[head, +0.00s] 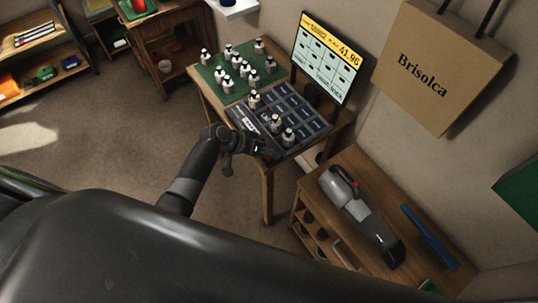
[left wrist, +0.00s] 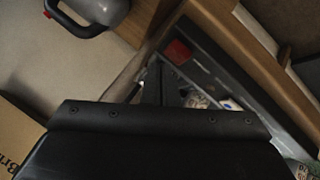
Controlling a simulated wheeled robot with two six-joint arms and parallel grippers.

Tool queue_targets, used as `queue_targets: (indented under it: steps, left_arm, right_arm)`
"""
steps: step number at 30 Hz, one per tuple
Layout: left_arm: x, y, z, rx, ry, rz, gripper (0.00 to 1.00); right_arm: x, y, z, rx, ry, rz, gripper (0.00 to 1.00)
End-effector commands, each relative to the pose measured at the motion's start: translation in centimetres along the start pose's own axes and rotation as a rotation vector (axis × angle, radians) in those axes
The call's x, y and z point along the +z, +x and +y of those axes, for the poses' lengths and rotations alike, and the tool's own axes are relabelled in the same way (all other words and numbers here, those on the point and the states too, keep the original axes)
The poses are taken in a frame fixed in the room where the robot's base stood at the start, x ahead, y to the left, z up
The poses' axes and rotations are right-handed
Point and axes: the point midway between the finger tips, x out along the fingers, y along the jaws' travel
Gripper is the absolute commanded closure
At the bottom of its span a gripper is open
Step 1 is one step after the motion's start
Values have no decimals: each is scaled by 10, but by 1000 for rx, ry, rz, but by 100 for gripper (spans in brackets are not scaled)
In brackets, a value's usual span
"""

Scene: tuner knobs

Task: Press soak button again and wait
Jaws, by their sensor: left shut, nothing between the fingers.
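A dark panel with a grid of cells (head: 290,108) lies on the small wooden table, with several small white bottles standing on it. My left gripper (head: 262,149) is at the panel's near edge, shut and empty. In the left wrist view its closed fingers (left wrist: 160,82) point at a dark strip along a wooden edge. A red square piece (left wrist: 178,52) sits on that strip just beyond the fingertips; I cannot tell whether they touch it. No label reading soak is legible. A lit screen (head: 328,56) behind the panel shows 41.96. My right gripper is not in view.
A green mat (head: 238,92) with several white bottles lies at the table's far left. A low wooden cabinet (head: 335,165) to the right holds a grey handheld vacuum (head: 355,208) and a blue bar (head: 430,237). A Brisolca box (head: 440,65) is by the wall. The floor at left is clear.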

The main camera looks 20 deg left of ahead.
Motion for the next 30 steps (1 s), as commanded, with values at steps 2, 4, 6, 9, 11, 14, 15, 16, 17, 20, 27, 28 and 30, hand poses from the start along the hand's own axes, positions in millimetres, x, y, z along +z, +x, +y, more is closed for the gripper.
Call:
queue_targets:
  steps: [2,4,6,9,11,14,15,16,17,20,27,28,30]
  left_arm:
    - [2,3,-2,0,0,0,100]
    - [3,4,-3,0,0,0,100]
    - [3,4,-3,0,0,0,100]
    - [3,4,-3,0,0,0,100]
    - [3,4,-3,0,0,0,100]
    - [3,4,-3,0,0,0,100]
    - [3,4,-3,0,0,0,100]
    - [3,4,-3,0,0,0,100]
    - [3,5,-3,0,0,0,100]
    - [4,6,-4,0,0,0,100]
    - [5,8,-5,0,0,0,100]
    - [5,8,-5,0,0,0,100]
    - [6,8,-6,0,0,0,100]
  right_arm:
    - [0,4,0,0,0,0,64]
    - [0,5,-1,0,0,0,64]
    - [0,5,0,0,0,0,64]
    - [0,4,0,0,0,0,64]
    - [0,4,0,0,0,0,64]
    - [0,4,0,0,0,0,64]
    - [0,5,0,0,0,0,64]
    - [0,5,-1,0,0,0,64]
    - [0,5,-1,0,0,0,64]
    - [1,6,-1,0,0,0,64]
    - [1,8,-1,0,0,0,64]
    - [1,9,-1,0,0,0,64]
    - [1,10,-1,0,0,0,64]
